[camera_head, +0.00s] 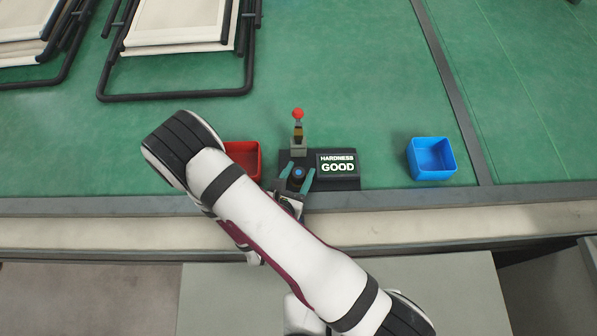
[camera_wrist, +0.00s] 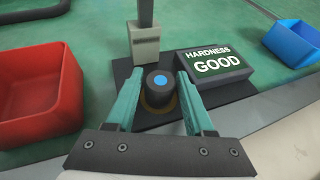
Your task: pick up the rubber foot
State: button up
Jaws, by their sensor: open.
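The rubber foot (camera_wrist: 158,84) is a short black cylinder with a blue dot on top. It stands upright on the dark base of the hardness tester, on a brownish ring. It also shows in the head view (camera_head: 298,173). My gripper (camera_wrist: 158,92) is open, with one teal finger on each side of the foot. I cannot tell whether the fingers touch it. In the head view my gripper (camera_head: 298,178) is over the tester's base, and my arm hides part of the table edge.
The tester's post with a red knob (camera_head: 297,114) stands just behind the foot. A sign (camera_head: 338,165) reading "HARDNESS GOOD" is to its right. A red bin (camera_wrist: 40,95) is left and a blue bin (camera_head: 432,160) right. Folded loungers (camera_head: 180,50) lie at the back left.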

aim_at(298, 173)
grip_shut()
jog(key=shift+r, duration=0.1)
jog(key=shift+r, duration=0.25)
notch_tip(298, 173, up, 3)
jog(key=shift+s+a, duration=0.1)
jog(key=s+a, duration=0.2)
jog(key=s, duration=0.3)
jog(key=s+a, duration=0.2)
jog(key=s, duration=0.4)
jog(key=s+a, duration=0.2)
jog(key=s, duration=0.3)
jog(key=shift+s+a+f, duration=0.1)
jog(key=shift+s+a, duration=0.05)
jog(key=shift+s, duration=0.15)
